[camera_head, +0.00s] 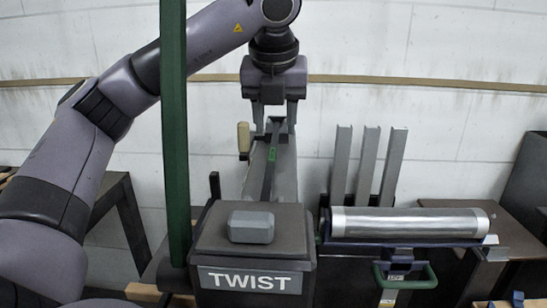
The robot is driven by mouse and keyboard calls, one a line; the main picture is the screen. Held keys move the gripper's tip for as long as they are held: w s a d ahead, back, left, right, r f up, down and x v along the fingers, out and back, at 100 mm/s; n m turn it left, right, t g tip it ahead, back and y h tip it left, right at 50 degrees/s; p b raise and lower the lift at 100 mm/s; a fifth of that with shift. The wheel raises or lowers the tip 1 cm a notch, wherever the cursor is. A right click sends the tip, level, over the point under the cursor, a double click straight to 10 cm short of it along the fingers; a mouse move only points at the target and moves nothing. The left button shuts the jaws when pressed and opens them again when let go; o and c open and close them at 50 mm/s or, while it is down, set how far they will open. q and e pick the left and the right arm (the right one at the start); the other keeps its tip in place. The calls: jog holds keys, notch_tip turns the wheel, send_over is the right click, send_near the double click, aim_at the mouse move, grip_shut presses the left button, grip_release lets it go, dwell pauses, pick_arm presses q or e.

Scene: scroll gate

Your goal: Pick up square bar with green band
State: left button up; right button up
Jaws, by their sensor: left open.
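A dark, slim bar with a small green band (268,176) lies lengthwise along a grey sloping channel (287,170) behind the box labelled TWIST. I take it to be the square bar. My left gripper (275,124) points down over the bar's far end. Its two fingers are apart, one on each side of the bar's end, and I cannot tell whether they touch it. My right gripper is not in view.
A dark green post (174,130) stands upright in front of my left arm. The TWIST box (250,281) bears a grey block (251,227). A pale wall closes the back.

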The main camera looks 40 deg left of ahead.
aim_at(272, 154)
pick_arm(q)
jog(key=b+x, duration=0.1)
jog(key=x, duration=0.3)
jog(key=s+b+x, duration=0.1)
jog(key=x, duration=0.1)
jog(key=shift+w+a+f+b, duration=0.15)
jog(key=shift+a+f+b, duration=0.05)
jog(key=shift+f+b, duration=0.15)
jog(key=shift+r, duration=0.1)
jog(key=shift+c, duration=0.3)
grip_shut()
jog(key=shift+r, duration=0.1)
dwell(0.6)
